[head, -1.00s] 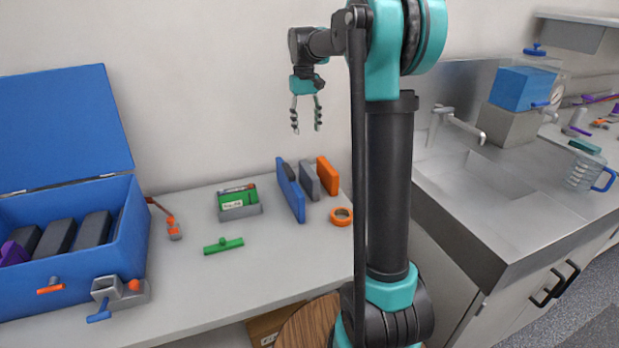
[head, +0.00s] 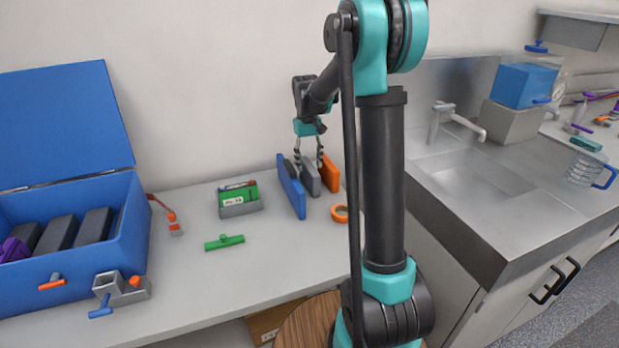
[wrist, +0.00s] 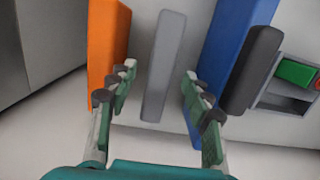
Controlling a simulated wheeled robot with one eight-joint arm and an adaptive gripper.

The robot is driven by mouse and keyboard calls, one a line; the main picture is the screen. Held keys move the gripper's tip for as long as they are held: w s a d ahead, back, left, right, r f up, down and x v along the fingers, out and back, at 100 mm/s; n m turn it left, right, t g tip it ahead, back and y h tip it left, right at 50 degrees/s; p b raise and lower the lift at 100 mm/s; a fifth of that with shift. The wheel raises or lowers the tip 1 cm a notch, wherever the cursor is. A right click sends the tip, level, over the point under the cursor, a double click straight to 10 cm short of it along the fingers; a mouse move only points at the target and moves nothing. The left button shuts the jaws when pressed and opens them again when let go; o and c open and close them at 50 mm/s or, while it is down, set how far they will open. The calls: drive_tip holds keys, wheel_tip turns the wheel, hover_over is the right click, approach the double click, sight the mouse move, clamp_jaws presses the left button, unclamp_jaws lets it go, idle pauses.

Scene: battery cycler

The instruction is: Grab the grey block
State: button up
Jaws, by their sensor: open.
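The grey block (head: 310,178) stands upright on the bench between a blue block (head: 291,190) and an orange block (head: 330,172). In the wrist view the grey block (wrist: 165,65) shows as a long narrow slab between my fingers. My gripper (head: 309,161) points down over it, fingers spread on either side. In the wrist view my gripper (wrist: 160,90) is open, with a gap on both sides of the grey block. The left fingers are close to the orange block (wrist: 106,40) and the right ones overlap the blue block (wrist: 232,40); contact cannot be told.
A dark block (wrist: 250,70) stands beside the blue one. An orange tape roll (head: 340,213), a green tool (head: 224,242) and a grey-green box (head: 240,208) are nearby. A blue case (head: 125,225) with dark blocks stands at the left.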

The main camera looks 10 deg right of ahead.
drive_tip(key=shift+s+f, duration=0.15)
drive_tip(key=shift+f, duration=1.25)
drive_tip(key=shift+c, duration=0.5)
drive_tip(key=c, duration=0.8)
drive_tip(key=shift+r, duration=0.2)
